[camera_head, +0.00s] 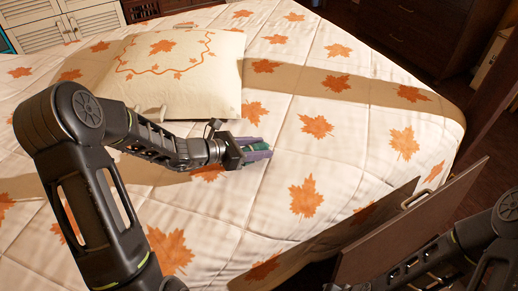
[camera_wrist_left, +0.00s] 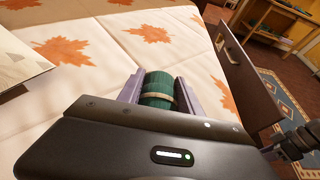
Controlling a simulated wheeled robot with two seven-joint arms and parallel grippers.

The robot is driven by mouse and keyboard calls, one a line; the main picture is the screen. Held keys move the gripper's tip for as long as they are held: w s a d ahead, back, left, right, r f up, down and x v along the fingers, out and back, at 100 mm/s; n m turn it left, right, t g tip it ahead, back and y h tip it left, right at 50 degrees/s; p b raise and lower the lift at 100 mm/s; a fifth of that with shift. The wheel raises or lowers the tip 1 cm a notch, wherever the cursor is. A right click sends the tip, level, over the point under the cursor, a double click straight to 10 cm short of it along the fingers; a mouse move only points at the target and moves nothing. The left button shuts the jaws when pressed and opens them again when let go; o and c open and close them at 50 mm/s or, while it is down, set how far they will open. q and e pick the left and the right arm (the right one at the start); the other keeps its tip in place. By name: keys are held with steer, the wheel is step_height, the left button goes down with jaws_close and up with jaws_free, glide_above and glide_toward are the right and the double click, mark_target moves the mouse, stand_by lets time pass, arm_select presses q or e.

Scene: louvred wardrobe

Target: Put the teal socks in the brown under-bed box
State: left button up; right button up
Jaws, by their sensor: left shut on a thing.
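The teal socks (camera_wrist_left: 160,86) are a rolled bundle with a pale band around it, held between the fingers of my left gripper (camera_wrist_left: 160,92). In the head view my left gripper (camera_head: 258,151) is shut on the socks over the bed, with the socks mostly hidden by the fingers. A brown box or drawer front with a pale handle (camera_head: 408,218) stands out at the bed's near right side; I cannot see inside it. It also shows in the wrist view (camera_wrist_left: 240,72). My right arm shows at the lower right, but its gripper fingers cannot be made out.
The bed (camera_head: 330,185) has a quilt with orange leaves. A cream pillow (camera_head: 180,75) lies behind my left arm. A louvred wardrobe (camera_head: 40,36) stands at the far left and a dark dresser (camera_head: 415,30) at the far right. The quilt right of my left gripper is clear.

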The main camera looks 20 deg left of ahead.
arm_select(q)
steer(key=shift+f, duration=0.15)
steer(key=o, duration=0.9)
steer(key=shift+f, duration=0.1)
steer(key=o, duration=0.5)
steer(key=shift+c, duration=0.2)
steer(key=shift+r, duration=0.25)
steer(key=shift+s+a, duration=0.1)
steer(key=shift+a, duration=0.05)
steer(key=p+v, duration=0.1)
steer(key=v, duration=1)
steer(key=shift+s+a+r, duration=0.15)
steer(key=shift+s, duration=0.15)
